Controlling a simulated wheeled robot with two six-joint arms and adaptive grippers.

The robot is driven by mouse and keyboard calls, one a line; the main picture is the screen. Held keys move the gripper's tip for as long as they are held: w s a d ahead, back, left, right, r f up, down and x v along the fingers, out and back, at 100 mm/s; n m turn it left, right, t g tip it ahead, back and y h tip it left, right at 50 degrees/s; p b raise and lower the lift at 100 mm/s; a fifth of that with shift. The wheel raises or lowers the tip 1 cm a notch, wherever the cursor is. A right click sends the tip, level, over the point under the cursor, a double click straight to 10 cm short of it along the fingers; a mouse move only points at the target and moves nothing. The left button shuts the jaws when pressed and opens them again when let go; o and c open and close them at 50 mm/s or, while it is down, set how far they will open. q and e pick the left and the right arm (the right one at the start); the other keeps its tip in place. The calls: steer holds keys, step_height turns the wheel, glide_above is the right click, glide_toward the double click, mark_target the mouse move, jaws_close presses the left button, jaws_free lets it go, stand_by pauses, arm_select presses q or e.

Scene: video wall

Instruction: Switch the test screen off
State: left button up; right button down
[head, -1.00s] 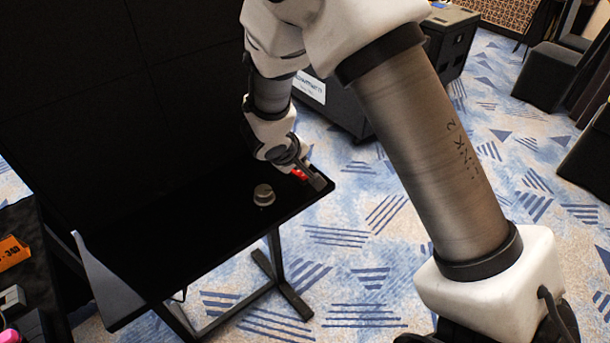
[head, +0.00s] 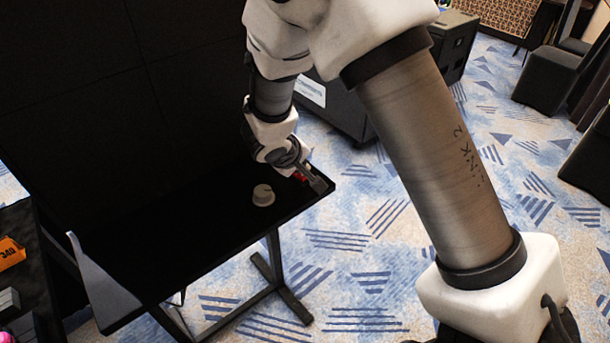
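The large screen (head: 80,90) behind the table is dark all over. A small red part (head: 300,176), perhaps a switch, sits near the right end of the black table (head: 170,245). My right gripper (head: 316,182) is over that end, right at the red part and partly covering it. I cannot tell whether it touches it, or whether its fingers are open or shut. A round pale knob (head: 263,195) stands on the table left of the gripper. My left gripper is not in view.
A dark case (head: 335,105) with a white label stands on the floor behind the arm. An orange item (head: 10,252) lies on a dark surface at the left edge. A grey wedge-shaped panel (head: 100,280) is at the table's left end.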

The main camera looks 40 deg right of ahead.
steer(key=shift+s+f+b, duration=0.1)
steer(key=shift+f+b, duration=0.2)
steer(key=shift+b, duration=0.1)
steer(key=shift+r, duration=0.15)
stand_by(0.4)
steer(key=shift+w+r+p, duration=0.2)
steer(key=shift+r+p, duration=0.3)
steer(key=shift+r, duration=0.2)
steer(key=r+p, duration=0.1)
steer(key=w+r+p, duration=0.1)
steer(key=r, duration=0.1)
steer(key=r+p, duration=0.1)
steer(key=p, duration=0.1)
steer(key=shift+w+a+r, duration=0.1)
steer(key=shift+w+r, duration=0.2)
steer(key=shift+r, duration=0.1)
steer(key=shift+f, duration=0.1)
